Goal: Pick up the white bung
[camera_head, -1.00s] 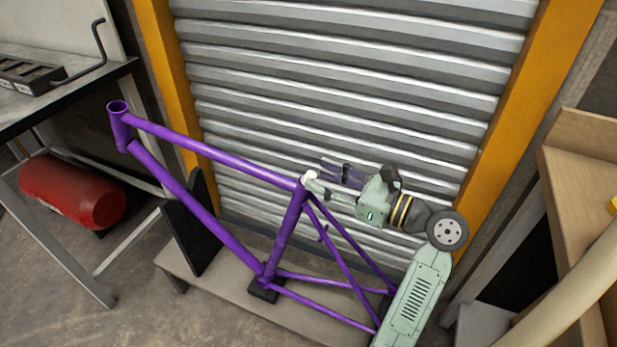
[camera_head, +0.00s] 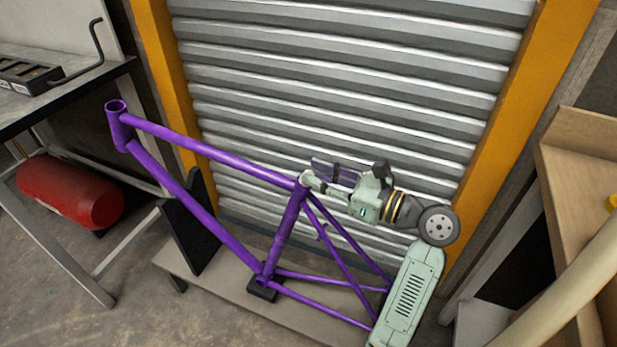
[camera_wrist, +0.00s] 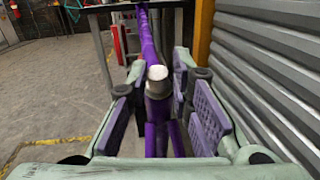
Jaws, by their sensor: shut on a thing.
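The white bung (camera_wrist: 158,73) is a small pale plug at the top end of the purple bike frame's seat tube (camera_head: 291,215). In the wrist view it is upright, between the two finger pads. The purple frame (camera_head: 205,150) stands on a low plinth.
A ribbed metal shutter (camera_head: 350,75) with yellow posts (camera_head: 525,120) is close behind the frame. A dark-topped bench (camera_head: 90,85) and a red cylinder (camera_head: 70,190) are at the left. A wooden unit (camera_head: 575,170) is at the right.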

